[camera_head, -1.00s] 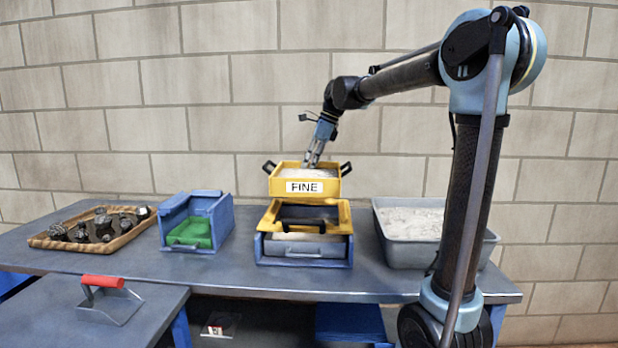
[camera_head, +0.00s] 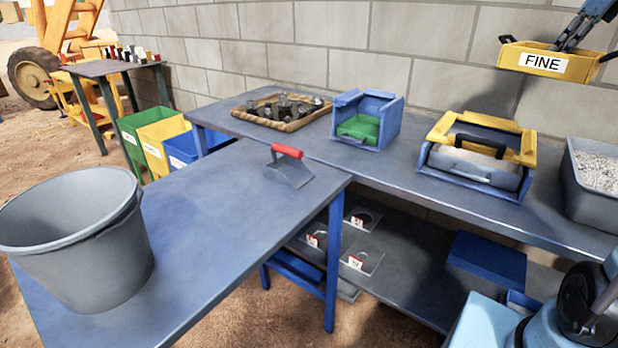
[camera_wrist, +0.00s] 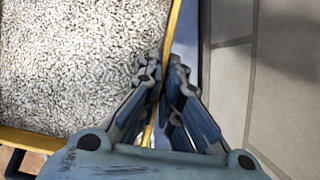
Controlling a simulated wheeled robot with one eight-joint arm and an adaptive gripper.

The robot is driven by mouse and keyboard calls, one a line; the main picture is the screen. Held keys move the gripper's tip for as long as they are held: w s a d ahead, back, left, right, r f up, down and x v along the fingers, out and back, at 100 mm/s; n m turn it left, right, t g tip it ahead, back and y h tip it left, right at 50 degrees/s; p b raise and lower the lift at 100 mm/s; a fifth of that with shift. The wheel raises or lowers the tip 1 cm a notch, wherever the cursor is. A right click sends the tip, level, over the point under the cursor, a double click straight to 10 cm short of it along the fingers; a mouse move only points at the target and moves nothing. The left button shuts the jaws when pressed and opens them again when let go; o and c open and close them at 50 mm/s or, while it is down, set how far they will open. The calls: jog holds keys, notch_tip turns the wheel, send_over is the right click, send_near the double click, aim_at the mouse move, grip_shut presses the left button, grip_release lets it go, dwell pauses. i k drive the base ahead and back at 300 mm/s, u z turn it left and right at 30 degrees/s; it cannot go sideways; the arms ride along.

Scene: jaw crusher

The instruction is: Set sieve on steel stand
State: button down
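The sieve, a yellow tray labelled FINE (camera_head: 548,64) with black side handles, hangs in the air at the top right of the head view. My gripper (camera_head: 566,46) is shut on its rim. In the wrist view the fingers (camera_wrist: 165,85) pinch the thin yellow rim, and pale grey granules fill the sieve (camera_wrist: 75,65). The sieve is clear of the blue box with a yellow frame and black handle (camera_head: 475,160) below it.
The back bench holds a wooden tray of dark rocks (camera_head: 280,112), a blue box (camera_head: 367,118) and a grey tub (camera_head: 590,185). Coloured bins (camera_head: 155,140) and a small table (camera_head: 110,68) are at left.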

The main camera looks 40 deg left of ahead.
aim_at(216, 212)
jog(key=k, duration=0.45)
jog(key=u, duration=1.8)
jog(key=k, duration=0.55)
jog(key=u, duration=0.2)
jog(key=i, duration=0.5)
jog(key=z, duration=0.05)
